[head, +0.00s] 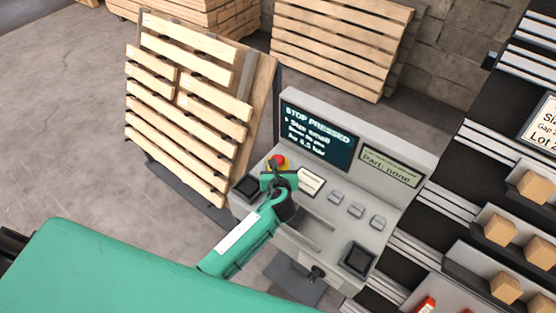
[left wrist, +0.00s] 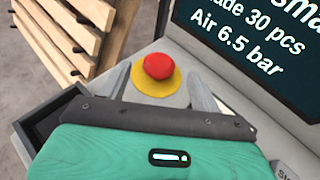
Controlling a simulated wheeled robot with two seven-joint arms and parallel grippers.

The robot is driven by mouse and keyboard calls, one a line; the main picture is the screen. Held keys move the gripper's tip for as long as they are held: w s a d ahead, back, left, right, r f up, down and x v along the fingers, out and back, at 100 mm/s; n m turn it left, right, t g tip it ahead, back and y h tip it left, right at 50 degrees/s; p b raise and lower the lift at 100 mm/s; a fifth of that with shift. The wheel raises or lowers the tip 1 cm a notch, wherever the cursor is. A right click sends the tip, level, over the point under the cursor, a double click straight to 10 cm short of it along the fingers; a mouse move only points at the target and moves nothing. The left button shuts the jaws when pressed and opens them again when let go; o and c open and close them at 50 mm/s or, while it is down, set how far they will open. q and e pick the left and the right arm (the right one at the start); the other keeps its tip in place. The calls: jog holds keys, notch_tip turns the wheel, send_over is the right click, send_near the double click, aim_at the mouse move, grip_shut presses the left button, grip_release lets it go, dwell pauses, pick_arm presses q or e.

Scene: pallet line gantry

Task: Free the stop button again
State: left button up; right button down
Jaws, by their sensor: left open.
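The red stop button (head: 277,161) sits on a yellow round base at the left of the grey control console (head: 310,215). Its screen (head: 318,137) reads "STOP PRESSED". In the left wrist view the red button (left wrist: 158,66) shows between and just beyond the two grey fingers. My left gripper (head: 279,172) is over the console in front of the button, with its fingers (left wrist: 160,88) spread to either side. It is open and holds nothing. I cannot tell whether the fingers touch the button. My right gripper is not in view.
The console has several small grey keys (head: 356,210), a second display (head: 390,170) reading "Part: none" and dark trays (head: 357,257). Wooden pallets (head: 190,105) stand left and behind. A rack with wooden blocks (head: 500,230) stands at the right. Floor at the far left is clear.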

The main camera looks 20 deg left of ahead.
aim_at(278, 159)
pick_arm(q)
jog(key=shift+x, duration=1.7)
jog(key=shift+c, duration=0.4)
jog(key=c, duration=1.3)
jog(key=shift+w+r+p, duration=0.1)
jog(key=shift+r+p, duration=0.6)
jog(key=shift+p, duration=0.55)
jog(key=shift+f, duration=0.1)
jog(key=o, duration=1.3)
jog(key=shift+o, duration=0.4)
